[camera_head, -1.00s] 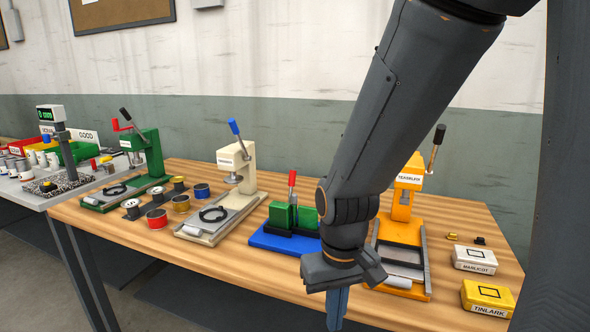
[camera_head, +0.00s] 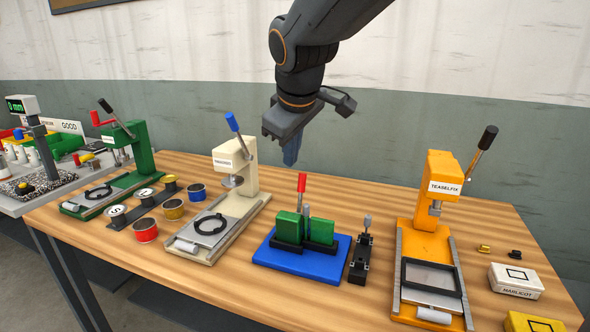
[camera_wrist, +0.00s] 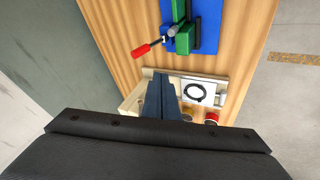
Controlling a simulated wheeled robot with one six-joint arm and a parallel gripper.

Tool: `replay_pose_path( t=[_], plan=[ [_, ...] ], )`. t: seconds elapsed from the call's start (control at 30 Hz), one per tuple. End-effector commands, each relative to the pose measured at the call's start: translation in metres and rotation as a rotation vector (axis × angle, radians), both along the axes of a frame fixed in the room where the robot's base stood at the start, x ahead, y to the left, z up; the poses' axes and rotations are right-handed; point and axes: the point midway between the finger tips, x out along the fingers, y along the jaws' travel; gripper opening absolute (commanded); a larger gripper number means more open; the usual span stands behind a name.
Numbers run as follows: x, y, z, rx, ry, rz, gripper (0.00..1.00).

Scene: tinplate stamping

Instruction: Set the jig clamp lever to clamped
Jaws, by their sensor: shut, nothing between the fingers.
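The jig has a blue base (camera_head: 335,256), green blocks (camera_head: 289,227) and a clamp lever with a red handle (camera_head: 302,182). The lever stands about upright in the head view. In the wrist view, the red handle (camera_wrist: 140,51) sticks out to the left of the green blocks (camera_wrist: 184,40). My gripper (camera_head: 291,152) is shut and empty, raised behind and above the jig, apart from the lever. Its blue fingers also show in the wrist view (camera_wrist: 160,98), below the jig and over the cream press.
A cream press (camera_head: 237,165) stands left of the jig, with a green press (camera_head: 140,147) farther left. A small black fixture (camera_head: 359,262) and a yellow press (camera_head: 424,220) stand to the right. Tins and labelled boxes (camera_head: 516,278) also occupy the wooden table.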

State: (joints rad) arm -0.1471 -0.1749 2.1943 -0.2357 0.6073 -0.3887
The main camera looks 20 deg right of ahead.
Motion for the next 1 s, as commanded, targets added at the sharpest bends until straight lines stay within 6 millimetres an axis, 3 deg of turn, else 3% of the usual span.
replay_pose_path(
  t=[0.43,1.0],
  plan=[
    [0.005,-0.011,-0.008,-0.002,0.002,-0.02,0.0],
    [0.055,-0.019,-0.09,0.0,0.004,-0.019,0.0]
  ],
)
